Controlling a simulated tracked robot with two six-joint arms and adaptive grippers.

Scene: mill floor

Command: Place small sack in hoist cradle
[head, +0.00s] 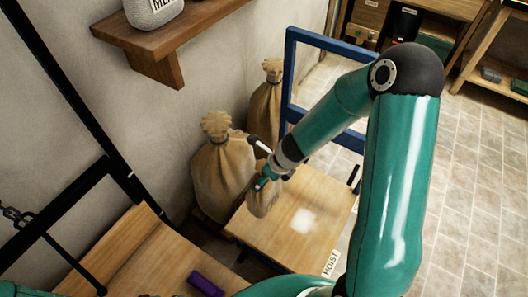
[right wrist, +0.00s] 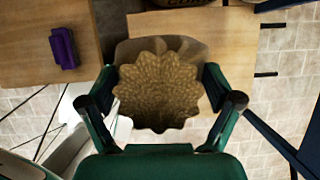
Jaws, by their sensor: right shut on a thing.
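The small sack (head: 263,202) is tan with a gathered top. My right gripper (head: 268,178) is shut on its neck. In the right wrist view, the fingers sit on both sides of the ruffled top of the sack (right wrist: 158,92). The hoist cradle has a wooden platform (head: 318,238) with a "HOIST" label and a blue frame (head: 290,75). The sack appears over the left part of the platform; I cannot tell whether its bottom touches. The platform also shows behind the sack in the right wrist view (right wrist: 235,50). My left gripper is not in view.
Two larger sacks (head: 218,178) (head: 266,105) stand by the wall, close to the platform's left side. A wooden bench (head: 150,255) with a purple object (head: 206,284) is at the lower left. A wall shelf (head: 180,30) hangs above. The platform's middle is bare.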

